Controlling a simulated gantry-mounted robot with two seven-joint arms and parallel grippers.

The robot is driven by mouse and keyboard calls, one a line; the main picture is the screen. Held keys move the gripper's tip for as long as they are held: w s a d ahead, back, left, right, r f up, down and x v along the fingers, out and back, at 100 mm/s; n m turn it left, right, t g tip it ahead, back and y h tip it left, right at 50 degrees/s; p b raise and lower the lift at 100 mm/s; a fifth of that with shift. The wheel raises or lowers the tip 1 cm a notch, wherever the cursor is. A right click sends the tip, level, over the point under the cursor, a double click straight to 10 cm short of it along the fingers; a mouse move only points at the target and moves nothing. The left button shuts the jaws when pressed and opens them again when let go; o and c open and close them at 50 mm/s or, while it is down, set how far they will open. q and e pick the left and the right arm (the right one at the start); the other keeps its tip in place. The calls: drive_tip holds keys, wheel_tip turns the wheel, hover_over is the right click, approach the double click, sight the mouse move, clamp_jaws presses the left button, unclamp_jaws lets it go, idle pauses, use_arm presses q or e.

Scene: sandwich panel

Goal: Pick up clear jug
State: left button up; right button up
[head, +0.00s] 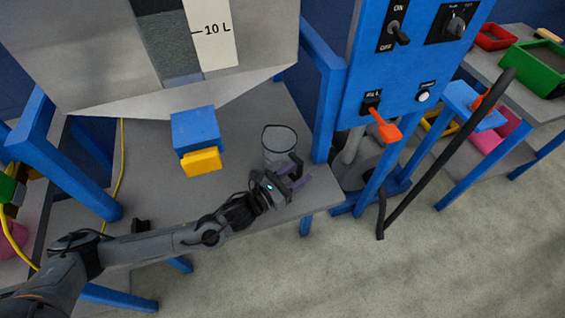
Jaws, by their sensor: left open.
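The clear jug (278,142) stands upright on the grey table under the large tank. It is see-through with a dark rim, and my gripper hides its lower right part. My left gripper (296,175) is at the jug's near right side, with its fingers open. I cannot tell whether a finger touches the jug. My right gripper is not in view.
A blue and yellow block (196,135) sits under the tank (90,50), left of the jug. A blue control panel (410,60) with an orange lever (385,126) stands to the right. The grey table (150,185) has free room at the left.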

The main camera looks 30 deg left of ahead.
use_arm(q)
drive_tip(key=shift+x, duration=1.4)
drive_tip(key=shift+s, duration=0.1)
clamp_jaws()
drive_tip(key=shift+r, duration=0.1)
